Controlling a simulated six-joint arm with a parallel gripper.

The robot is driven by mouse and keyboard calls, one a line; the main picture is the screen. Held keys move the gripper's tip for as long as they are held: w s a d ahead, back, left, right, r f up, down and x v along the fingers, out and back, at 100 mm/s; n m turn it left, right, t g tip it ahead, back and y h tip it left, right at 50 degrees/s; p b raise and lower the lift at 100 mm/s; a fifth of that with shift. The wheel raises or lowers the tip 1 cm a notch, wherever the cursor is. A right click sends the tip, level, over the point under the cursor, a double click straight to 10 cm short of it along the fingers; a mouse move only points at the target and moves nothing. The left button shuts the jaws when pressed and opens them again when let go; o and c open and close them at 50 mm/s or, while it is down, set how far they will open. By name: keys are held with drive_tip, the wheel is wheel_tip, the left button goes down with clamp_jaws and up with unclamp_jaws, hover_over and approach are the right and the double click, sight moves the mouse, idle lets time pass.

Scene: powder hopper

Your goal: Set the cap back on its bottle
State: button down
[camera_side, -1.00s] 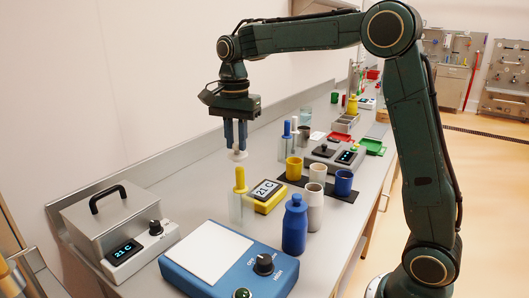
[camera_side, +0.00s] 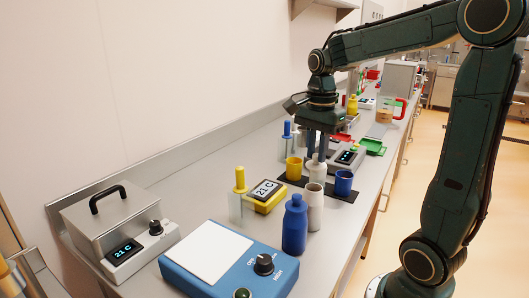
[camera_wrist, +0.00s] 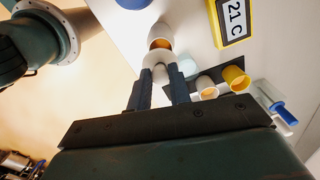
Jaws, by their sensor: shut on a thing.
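My gripper (camera_side: 318,152) points down with its fingers shut on the small white cap (camera_wrist: 158,69). In the side view the cap (camera_side: 316,158) shows in front of or just above a pale cylindrical vessel (camera_side: 317,174); I cannot tell whether they touch. A second pale open vessel (camera_side: 315,205) stands nearer the camera, beside the capped blue bottle (camera_side: 294,225). In the wrist view an open white vessel with an orange-brown inside (camera_wrist: 160,33) shows just beyond the cap, its rim apart from or partly hidden by the cap.
A yellow cup (camera_side: 293,168) and a blue cup (camera_side: 343,183) stand close to my gripper on dark mats. The yellow 21 C display (camera_side: 266,194), a yellow-topped dropper bottle (camera_side: 240,190) and a blue stirrer plate (camera_side: 228,262) lie nearer. A green tray (camera_side: 372,146) is behind.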

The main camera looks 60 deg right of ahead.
sight(315, 160)
drive_tip(key=shift+f, duration=0.15)
drive_tip(key=shift+f, duration=2.1)
drive_tip(key=shift+f, duration=0.65)
drive_tip(key=c, duration=0.6)
unclamp_jaws()
drive_tip(key=shift+c, duration=0.2)
drive_tip(key=shift+r, duration=0.2)
drive_tip(key=shift+r, duration=2.85)
